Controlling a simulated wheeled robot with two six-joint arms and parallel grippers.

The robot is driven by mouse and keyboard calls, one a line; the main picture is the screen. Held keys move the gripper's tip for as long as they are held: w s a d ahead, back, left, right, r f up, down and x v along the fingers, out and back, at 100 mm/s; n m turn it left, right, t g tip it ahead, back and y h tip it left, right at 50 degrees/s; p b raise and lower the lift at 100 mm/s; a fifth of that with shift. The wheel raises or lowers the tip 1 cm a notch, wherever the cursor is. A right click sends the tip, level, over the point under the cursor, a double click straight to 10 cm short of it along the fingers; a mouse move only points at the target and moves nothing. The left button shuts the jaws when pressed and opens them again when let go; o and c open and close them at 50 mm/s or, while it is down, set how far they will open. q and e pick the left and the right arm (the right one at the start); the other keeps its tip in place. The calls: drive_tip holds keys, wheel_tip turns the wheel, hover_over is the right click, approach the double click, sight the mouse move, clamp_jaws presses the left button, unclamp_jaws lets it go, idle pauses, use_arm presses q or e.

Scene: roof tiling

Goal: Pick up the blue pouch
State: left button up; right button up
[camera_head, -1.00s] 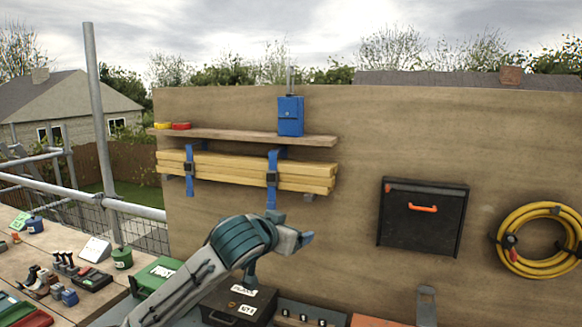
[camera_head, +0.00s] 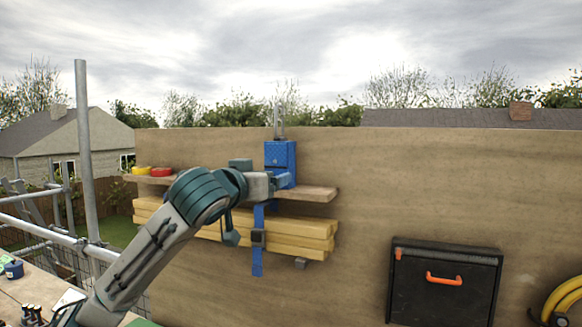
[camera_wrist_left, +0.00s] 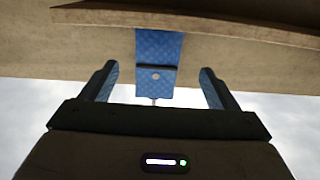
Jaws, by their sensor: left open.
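The blue pouch (camera_head: 281,156) stands upright on the wooden shelf (camera_head: 312,193) against the board wall. My left gripper (camera_head: 284,181) is in front of the pouch's lower part and hides some of it. In the left wrist view the pouch (camera_wrist_left: 156,68) hangs upside down in the picture, between the two open fingers of my left gripper (camera_wrist_left: 156,85). Clear gaps show on both sides between pouch and fingers. Whether the fingertips reach past the pouch's front face, I cannot tell. My right gripper is in neither view.
Yellow timber lengths (camera_head: 290,227) lie under the shelf, held by a blue strap (camera_head: 257,263). Yellow and red rolls (camera_head: 160,171) sit at the shelf's left end. A black case (camera_head: 444,283) hangs at right. The wall between is clear.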

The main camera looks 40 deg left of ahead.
sight(274, 169)
use_arm(q)
drive_tip(key=shift+w+a+r+p, duration=0.2)
drive_tip(key=shift+w+p, duration=0.1)
drive_tip(key=shift+w, duration=0.2)
drive_tip(key=shift+w+a+r+p, duration=0.15)
drive_tip(key=shift+w+p, duration=0.15)
drive_tip(key=shift+w, duration=0.2)
drive_tip(key=shift+r+p+x, duration=0.2)
drive_tip(key=shift+p+x, duration=0.75)
drive_tip(key=shift+x, duration=0.25)
drive_tip(key=shift+w, duration=0.3)
drive_tip(key=shift+w+a+f+p, duration=0.1)
drive_tip(key=shift+w+a+p, duration=0.05)
drive_tip(key=shift+w+p, duration=0.15)
drive_tip(key=p+x, duration=0.3)
drive_tip(key=shift+w+r, duration=0.3)
drive_tip(key=shift+w, duration=0.15)
drive_tip(key=shift+w+a+f+p, duration=0.1)
drive_tip(key=shift+w+f+p, duration=0.05)
drive_tip(key=shift+w+p, duration=0.35)
drive_tip(key=shift+c, duration=0.6)
drive_tip(key=c, duration=1.2)
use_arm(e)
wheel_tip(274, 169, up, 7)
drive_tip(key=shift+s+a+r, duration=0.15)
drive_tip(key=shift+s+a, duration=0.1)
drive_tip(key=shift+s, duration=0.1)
